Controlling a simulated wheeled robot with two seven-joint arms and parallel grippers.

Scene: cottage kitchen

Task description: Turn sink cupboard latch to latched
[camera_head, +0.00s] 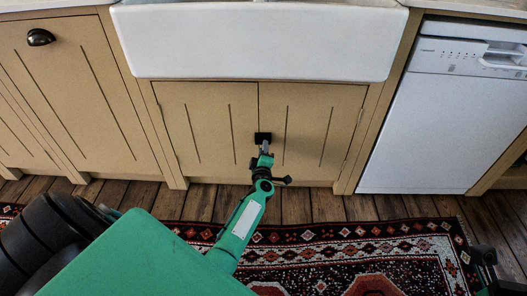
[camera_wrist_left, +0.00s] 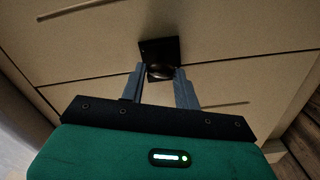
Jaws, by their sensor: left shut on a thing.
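The sink cupboard (camera_head: 221,110) has two beige doors below the white sink, and both look closed. Its latch has a small dark square plate (camera_head: 262,137) on the doors near the middle seam. In the left wrist view the plate (camera_wrist_left: 158,47) carries a dark rounded knob (camera_wrist_left: 160,72). My left gripper (camera_head: 265,148) reaches up to the latch. In the left wrist view its two grey fingers (camera_wrist_left: 160,80) are on either side of the knob, shut on it. The fingers partly hide the knob, and I cannot tell which way the latch is turned. My right gripper does not show clearly.
A white sink (camera_head: 260,40) overhangs the cupboard. A white dishwasher (camera_head: 440,120) stands to the right and a beige cabinet (camera_head: 70,90) with a dark cup handle (camera_head: 40,37) to the left. A patterned rug (camera_head: 340,250) lies on the wooden floor.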

